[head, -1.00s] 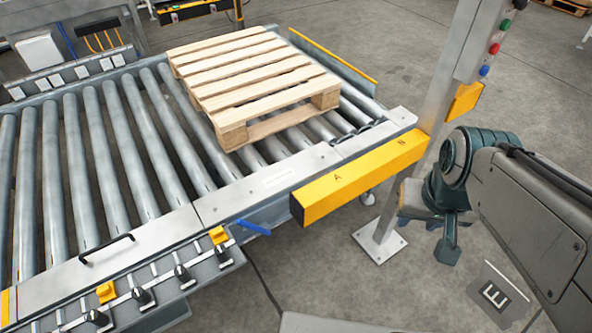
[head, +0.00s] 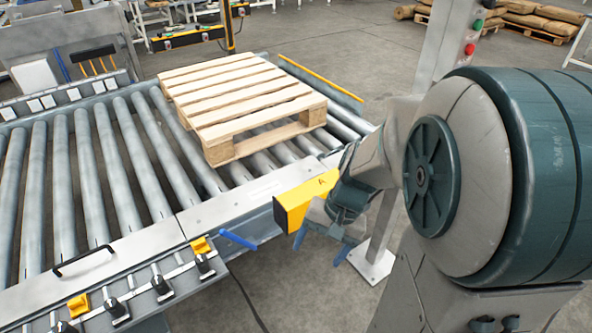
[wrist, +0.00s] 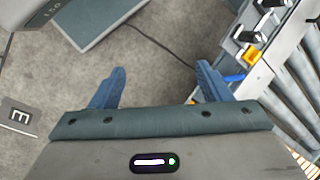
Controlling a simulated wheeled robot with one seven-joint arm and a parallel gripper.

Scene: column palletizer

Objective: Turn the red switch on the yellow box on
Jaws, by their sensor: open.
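A yellow box-shaped beam (head: 300,202) marked A is at the near right corner of the roller conveyor in the head view. My arm and gripper cover its right part, and I see no red switch on the part that shows. My gripper (head: 325,243) is in front of the beam, fingers pointing down. I cannot tell whether it touches the beam. In the wrist view my gripper (wrist: 157,88) is open and empty, its two blue fingers wide apart over the floor.
A wooden pallet (head: 240,105) lies on the conveyor rollers (head: 110,170). A grey post (head: 440,60) with a red button (head: 469,49) stands behind my arm. A blue lever (head: 238,240) and a yellow block (head: 201,245) are at the conveyor's near edge. Grey floor is open in front.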

